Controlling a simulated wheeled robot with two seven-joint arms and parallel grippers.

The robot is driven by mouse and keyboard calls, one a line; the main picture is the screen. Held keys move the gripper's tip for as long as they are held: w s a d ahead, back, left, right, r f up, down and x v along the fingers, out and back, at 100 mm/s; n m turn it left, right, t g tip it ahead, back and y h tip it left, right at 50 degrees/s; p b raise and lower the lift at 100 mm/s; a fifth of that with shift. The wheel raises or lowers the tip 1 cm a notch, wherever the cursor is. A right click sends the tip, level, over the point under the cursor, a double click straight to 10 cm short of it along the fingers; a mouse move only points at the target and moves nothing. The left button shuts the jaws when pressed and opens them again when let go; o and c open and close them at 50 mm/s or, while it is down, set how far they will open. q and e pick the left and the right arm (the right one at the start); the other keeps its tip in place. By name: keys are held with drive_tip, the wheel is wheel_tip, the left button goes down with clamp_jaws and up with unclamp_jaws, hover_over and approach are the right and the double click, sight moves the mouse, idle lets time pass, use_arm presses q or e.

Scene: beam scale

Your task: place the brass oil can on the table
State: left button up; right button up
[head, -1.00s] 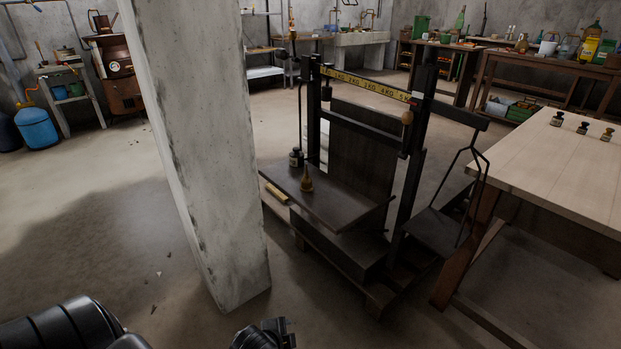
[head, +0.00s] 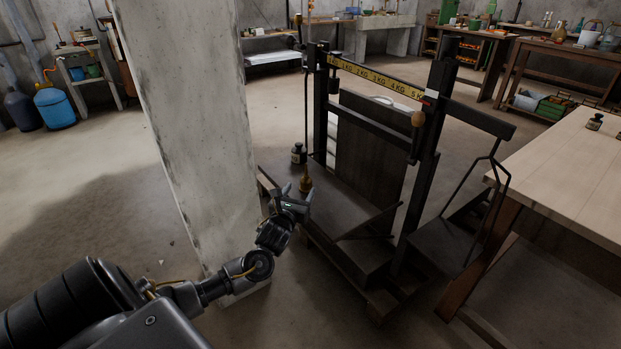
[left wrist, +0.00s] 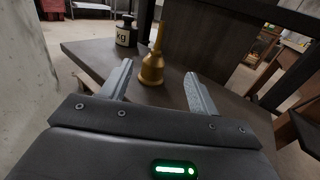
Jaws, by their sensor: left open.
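The brass oil can (head: 305,181) stands upright on the dark platform of the beam scale (head: 350,214). In the left wrist view the oil can (left wrist: 153,66) has a round bell-shaped body and a narrow spout pointing up. My left gripper (head: 298,190) is open at the platform's near left edge. Its two fingers (left wrist: 158,85) point at the can, one on each side of it in the picture; the can appears just beyond or between the tips, untouched. The wooden table (head: 565,165) is at the right. My right gripper is not in view.
A dark kg weight (head: 298,153) stands behind the can on the platform, also in the left wrist view (left wrist: 126,32). A concrete pillar (head: 185,130) rises close to my left arm. The scale's uprights and hanging pan (head: 450,245) stand between platform and table.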

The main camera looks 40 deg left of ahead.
sight(305, 180)
use_arm(q)
drive_tip(key=shift+w+a, duration=0.25)
drive_tip(key=shift+w, duration=0.15)
drive_tip(key=x, duration=0.3)
drive_tip(key=shift+w+a+f+b, duration=0.1)
drive_tip(key=shift+w+a+b, duration=0.05)
drive_tip(key=shift+w+b, duration=0.25)
drive_tip(key=shift+w+a, duration=0.1)
drive_tip(key=shift+w, duration=0.25)
drive_tip(key=shift+w+a, duration=0.2)
drive_tip(key=shift+w, duration=0.05)
drive_tip(key=b+x, duration=0.1)
drive_tip(key=x, duration=0.3)
drive_tip(key=shift+w+a+f, duration=0.1)
drive_tip(key=shift+w+a, duration=0.1)
drive_tip(key=shift+a, duration=0.05)
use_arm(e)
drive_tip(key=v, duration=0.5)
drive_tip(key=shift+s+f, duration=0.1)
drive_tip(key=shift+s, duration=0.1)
use_arm(q)
drive_tip(key=c, duration=1.2)
drive_tip(key=shift+o, duration=0.2)
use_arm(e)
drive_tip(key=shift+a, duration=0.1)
